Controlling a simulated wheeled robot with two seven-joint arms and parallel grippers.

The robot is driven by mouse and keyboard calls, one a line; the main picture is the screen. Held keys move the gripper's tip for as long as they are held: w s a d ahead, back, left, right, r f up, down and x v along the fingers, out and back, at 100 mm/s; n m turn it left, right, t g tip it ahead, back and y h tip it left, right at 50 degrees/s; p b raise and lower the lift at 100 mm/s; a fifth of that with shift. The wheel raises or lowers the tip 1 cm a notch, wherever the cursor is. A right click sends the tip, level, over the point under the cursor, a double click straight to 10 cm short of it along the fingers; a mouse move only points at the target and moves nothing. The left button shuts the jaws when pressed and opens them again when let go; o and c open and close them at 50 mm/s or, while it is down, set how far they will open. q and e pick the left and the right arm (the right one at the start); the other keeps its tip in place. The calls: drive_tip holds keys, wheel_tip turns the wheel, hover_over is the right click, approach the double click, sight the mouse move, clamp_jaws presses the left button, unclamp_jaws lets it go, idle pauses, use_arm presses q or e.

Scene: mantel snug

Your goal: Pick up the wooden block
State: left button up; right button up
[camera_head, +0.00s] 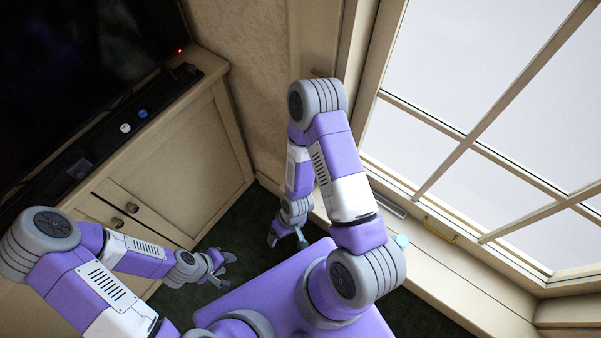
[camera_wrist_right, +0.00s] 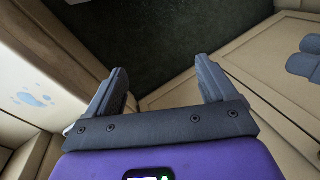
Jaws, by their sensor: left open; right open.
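I cannot make out a wooden block in either view. My left gripper (camera_head: 222,270) is open and appears empty, in front of the cabinet above the dark floor. My right gripper (camera_head: 287,240) is open near the foot of the wall by the window.
A cream cabinet (camera_head: 180,150) stands at the left under a dark screen (camera_head: 75,60). Small blue (camera_head: 143,113) and white (camera_head: 125,128) round things sit on its top. A window with a sill (camera_head: 455,265) fills the right. Dark green carpet (camera_head: 245,235) lies between.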

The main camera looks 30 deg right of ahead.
drive_tip(key=shift+o, duration=1)
drive_tip(key=d+f+n+h, duration=0.1)
drive_tip(key=n, duration=0.1)
drive_tip(key=d+f+n+h, duration=0.1)
drive_tip(key=n, duration=0.1)
drive_tip(key=d+f+n, duration=0.1)
drive_tip(key=n, duration=0.2)
drive_tip(key=shift+w+d+f+h, duration=0.25)
drive_tip(key=shift+w+d+h, duration=0.05)
drive_tip(key=shift+w+h, duration=0.1)
drive_tip(key=w+d+n+t+h, duration=0.1)
drive_tip(key=w+d+n+h, duration=0.1)
drive_tip(key=w+n, duration=0.2)
drive_tip(key=w+d+r+n+t+h, duration=0.1)
drive_tip(key=w+d+n+h, duration=0.1)
drive_tip(key=w+n, duration=0.3)
drive_tip(key=w+d+r+n+h, duration=0.1)
drive_tip(key=w+d+n+h, duration=0.1)
drive_tip(key=w+d+n, duration=0.2)
drive_tip(key=shift+w+d+n+t, duration=0.15)
drive_tip(key=shift+w+n+t, duration=0.35)
drive_tip(key=shift+n, duration=0.4)
drive_tip(key=b+x, duration=0.1)
drive_tip(key=x, duration=0.4)
drive_tip(key=shift+d+f+b, duration=0.3)
drive_tip(key=shift+b, duration=0.1)
drive_tip(key=shift+r, duration=0.1)
drive_tip(key=c, duration=1.1)
drive_tip(key=shift+r, duration=0.1)
